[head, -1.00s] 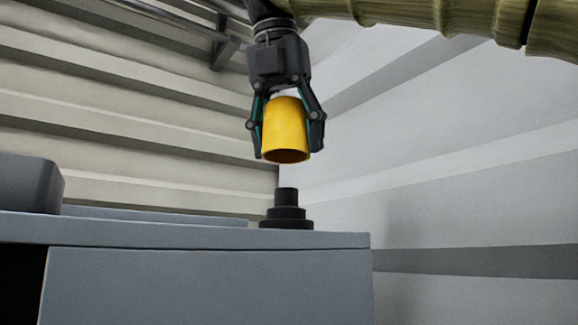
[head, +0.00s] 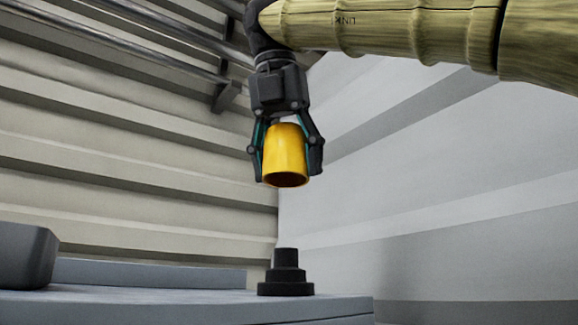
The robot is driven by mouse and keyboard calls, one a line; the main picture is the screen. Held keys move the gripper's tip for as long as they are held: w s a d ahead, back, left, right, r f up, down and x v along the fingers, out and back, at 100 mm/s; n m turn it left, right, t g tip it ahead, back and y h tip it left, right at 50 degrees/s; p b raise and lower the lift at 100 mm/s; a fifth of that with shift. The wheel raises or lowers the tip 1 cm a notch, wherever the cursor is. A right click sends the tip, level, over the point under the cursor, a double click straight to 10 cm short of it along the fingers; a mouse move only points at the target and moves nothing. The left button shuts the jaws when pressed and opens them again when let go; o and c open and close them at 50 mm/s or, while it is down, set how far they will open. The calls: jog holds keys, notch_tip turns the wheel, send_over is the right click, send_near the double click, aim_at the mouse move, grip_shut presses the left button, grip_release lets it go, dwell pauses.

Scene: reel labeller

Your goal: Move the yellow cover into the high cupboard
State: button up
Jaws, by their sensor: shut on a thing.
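The yellow cover (head: 285,156) is a short hollow cylinder with its open end facing down. My gripper (head: 286,165) points down and is shut on it, with one finger on each side. The cover hangs in the air above a black stepped post (head: 286,273), with a clear gap between them. No cupboard that I can make out as the high one shows in this view.
The black post stands on a grey-blue worktop (head: 180,306) near its right end. A dark grey bin (head: 26,256) stands at the left. Metal rails (head: 165,40) run along the ribbed wall at upper left. The air around the cover is free.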

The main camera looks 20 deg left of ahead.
aim_at(289, 142)
jog(key=shift+r, duration=1.75)
